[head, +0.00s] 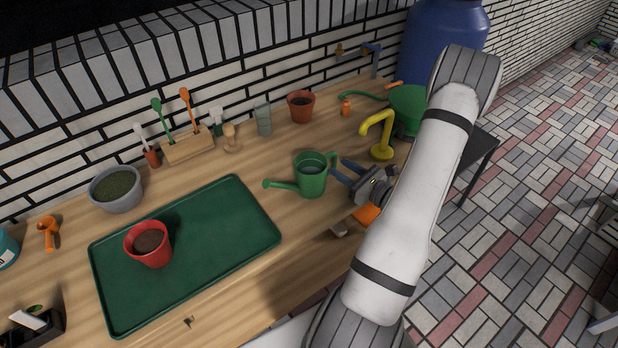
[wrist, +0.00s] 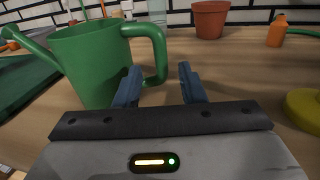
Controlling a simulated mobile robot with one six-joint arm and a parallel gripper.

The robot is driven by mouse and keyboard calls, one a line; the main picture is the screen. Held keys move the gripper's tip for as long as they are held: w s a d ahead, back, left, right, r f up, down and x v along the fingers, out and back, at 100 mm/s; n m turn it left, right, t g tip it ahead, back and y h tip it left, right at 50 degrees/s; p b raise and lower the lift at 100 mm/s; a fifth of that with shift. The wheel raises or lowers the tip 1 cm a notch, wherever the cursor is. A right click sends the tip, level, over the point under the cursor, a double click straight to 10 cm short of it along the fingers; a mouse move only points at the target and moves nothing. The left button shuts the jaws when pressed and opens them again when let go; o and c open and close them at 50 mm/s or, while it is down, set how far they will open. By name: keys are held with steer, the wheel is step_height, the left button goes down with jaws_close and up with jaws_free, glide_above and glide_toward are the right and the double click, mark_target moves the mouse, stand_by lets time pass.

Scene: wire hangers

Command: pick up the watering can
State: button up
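The green watering can (head: 312,182) stands upright on the wooden bench, its spout pointing left and its handle (wrist: 160,50) on the right, toward my gripper. My gripper (head: 338,167) is at the can's right side, with its two blue fingers apart. In the wrist view my gripper (wrist: 158,75) is open. The handle's lower part shows between the two fingers, just ahead of or level with the tips; I cannot tell which. The can's body (wrist: 88,65) lies to the left of the left finger.
A yellow curved object (head: 381,137) stands behind my gripper, near a green can-like item (head: 407,105). A terracotta pot (head: 301,107) and an orange bottle (head: 346,107) are at the back. A green tray (head: 225,240) with a red pot (head: 150,258) lies left.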

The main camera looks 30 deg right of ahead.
mark_target(334, 164)
steer(key=x, duration=0.4)
steer(key=shift+p, duration=0.3)
steer(key=shift+d, duration=0.1)
steer(key=shift+c, duration=0.5)
jaws_close()
